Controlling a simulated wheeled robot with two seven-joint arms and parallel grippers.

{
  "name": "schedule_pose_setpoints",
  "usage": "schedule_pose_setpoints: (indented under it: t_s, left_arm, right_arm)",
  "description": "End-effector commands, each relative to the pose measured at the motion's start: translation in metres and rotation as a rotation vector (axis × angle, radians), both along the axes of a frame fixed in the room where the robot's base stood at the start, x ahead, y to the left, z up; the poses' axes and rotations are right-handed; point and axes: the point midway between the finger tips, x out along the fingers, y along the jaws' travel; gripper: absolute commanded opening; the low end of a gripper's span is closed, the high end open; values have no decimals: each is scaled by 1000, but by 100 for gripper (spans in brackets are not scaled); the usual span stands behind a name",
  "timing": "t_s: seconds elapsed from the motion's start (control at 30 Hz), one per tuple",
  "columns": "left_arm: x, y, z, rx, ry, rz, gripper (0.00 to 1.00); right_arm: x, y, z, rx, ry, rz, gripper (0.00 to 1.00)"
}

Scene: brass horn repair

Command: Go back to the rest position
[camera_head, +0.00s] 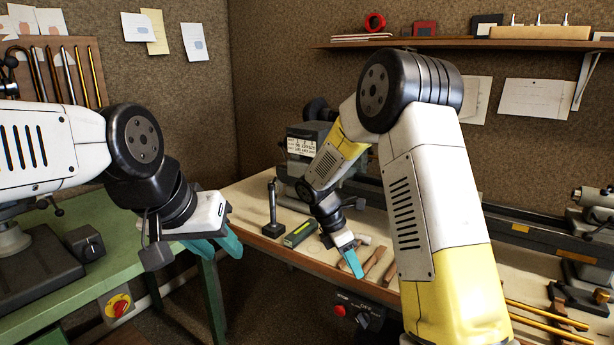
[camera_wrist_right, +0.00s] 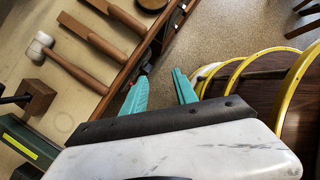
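My left gripper (camera_head: 226,256) hangs over the gap between the green bench and the wooden workbench. Its two teal fingertips stand apart, with nothing seen between them. My right gripper (camera_head: 352,264) points down at the front edge of the wooden workbench, near the wooden-handled tools. In the right wrist view its teal fingers (camera_wrist_right: 160,82) are apart and empty, over the bench edge and the floor.
The wooden workbench (camera_head: 262,236) holds a green box (camera_head: 299,234), a dark upright stand (camera_head: 272,208) and a white-headed mallet (camera_wrist_right: 62,57). The green bench (camera_head: 112,238) carries dark machinery. Yellow hoops (camera_wrist_right: 240,75) show beside the right gripper. A shelf (camera_head: 450,43) runs along the back wall.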

Motion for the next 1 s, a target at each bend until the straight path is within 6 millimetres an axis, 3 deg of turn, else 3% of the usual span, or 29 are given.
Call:
schedule_pose_setpoints:
  t_s: [0.03,0.2,0.5,0.8,1.0]
  left_arm:
    - [0,0,0,0,0,0,36]
    - [0,0,0,0,0,0,36]
    - [0,0,0,0,0,0,36]
    - [0,0,0,0,0,0,36]
    - [0,0,0,0,0,0,36]
  right_arm:
    - [-9,-5,23,42,-56,-87,35]
    - [-44,-16,81,188,-222,-404,35]
    - [-120,-26,160,466,-457,-959,35]
    - [-194,-25,201,763,-594,-1472,35]
    - [-218,-21,209,882,-616,-1659,35]
